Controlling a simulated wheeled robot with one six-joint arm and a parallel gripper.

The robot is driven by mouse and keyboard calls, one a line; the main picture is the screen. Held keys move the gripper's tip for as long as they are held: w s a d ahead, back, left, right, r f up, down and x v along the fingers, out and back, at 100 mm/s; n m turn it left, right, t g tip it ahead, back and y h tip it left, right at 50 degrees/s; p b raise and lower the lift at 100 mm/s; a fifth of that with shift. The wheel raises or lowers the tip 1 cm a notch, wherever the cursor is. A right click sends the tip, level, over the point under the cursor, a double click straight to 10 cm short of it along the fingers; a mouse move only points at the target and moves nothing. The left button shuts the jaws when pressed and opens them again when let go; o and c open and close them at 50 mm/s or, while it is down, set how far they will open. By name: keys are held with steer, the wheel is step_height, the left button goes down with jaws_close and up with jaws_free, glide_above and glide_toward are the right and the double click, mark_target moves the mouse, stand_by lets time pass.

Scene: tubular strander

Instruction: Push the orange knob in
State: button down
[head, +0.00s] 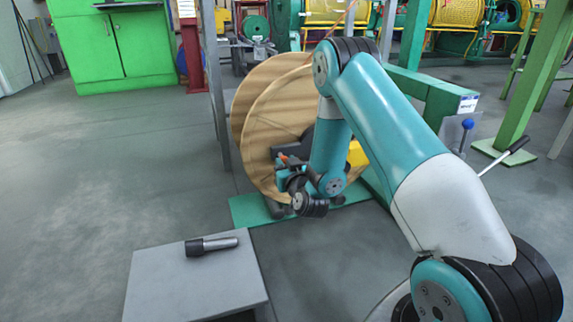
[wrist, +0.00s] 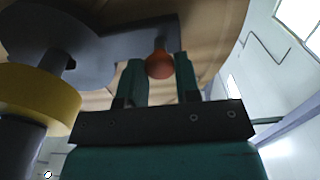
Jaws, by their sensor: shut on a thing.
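The orange knob (wrist: 160,65) sits between the fingertips of my gripper (wrist: 160,75) in the wrist view. It is on a dark grey arm-like plate in front of a wooden reel (wrist: 215,30). My two teal fingers are closed on the knob from both sides. In the head view, a small orange bit of the knob (head: 284,158) shows beside my gripper (head: 283,168) at the reel's face. My arm hides part of the reel and plate there.
A grey box (head: 190,280) with a black-and-grey handheld tool (head: 211,246) on it stands at the front left. A blue-knobbed lever (head: 467,124) and a black-gripped lever (head: 517,145) are at the right. A yellow ring (wrist: 40,108) is near my gripper. The left floor is clear.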

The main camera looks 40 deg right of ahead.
steer(key=shift+w+d+r+p, duration=0.15)
steer(key=shift+w+r+p, duration=0.15)
steer(key=shift+w+p, duration=0.65)
steer(key=shift+w+d+f+p, duration=0.15)
steer(key=shift+w+f+p, duration=0.1)
steer(key=shift+p, duration=0.5)
steer(key=c, duration=0.8)
jaws_free()
